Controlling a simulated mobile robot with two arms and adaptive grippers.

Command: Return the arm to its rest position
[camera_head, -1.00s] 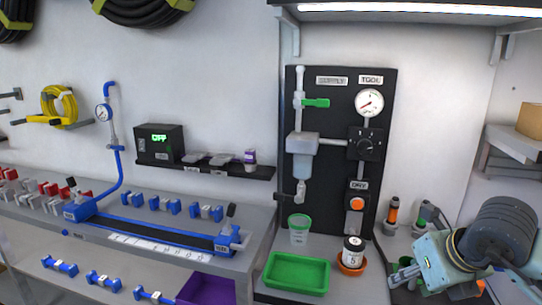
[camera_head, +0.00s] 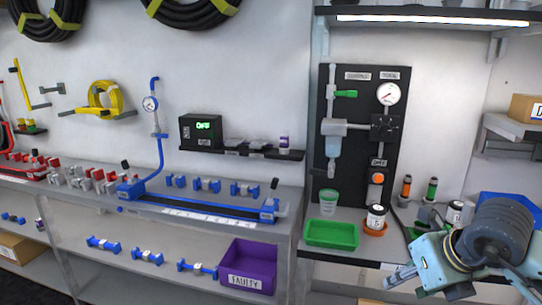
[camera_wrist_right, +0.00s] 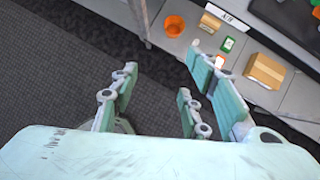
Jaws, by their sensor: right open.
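My right arm shows at the lower right of the head view, with its dark ribbed joint and pale teal parts. My right gripper (camera_head: 422,287) is partly cut off by the lower edge there. In the right wrist view the right gripper (camera_wrist_right: 158,78) is open, with its teal fingers apart and nothing between them. It hangs over dark carpet, left of a grey shelf (camera_wrist_right: 238,75). My left gripper is out of view.
A blue bin (camera_head: 510,204) is behind the arm. In the wrist view, the shelf holds an orange bowl (camera_wrist_right: 174,26) and a cardboard box (camera_wrist_right: 265,71).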

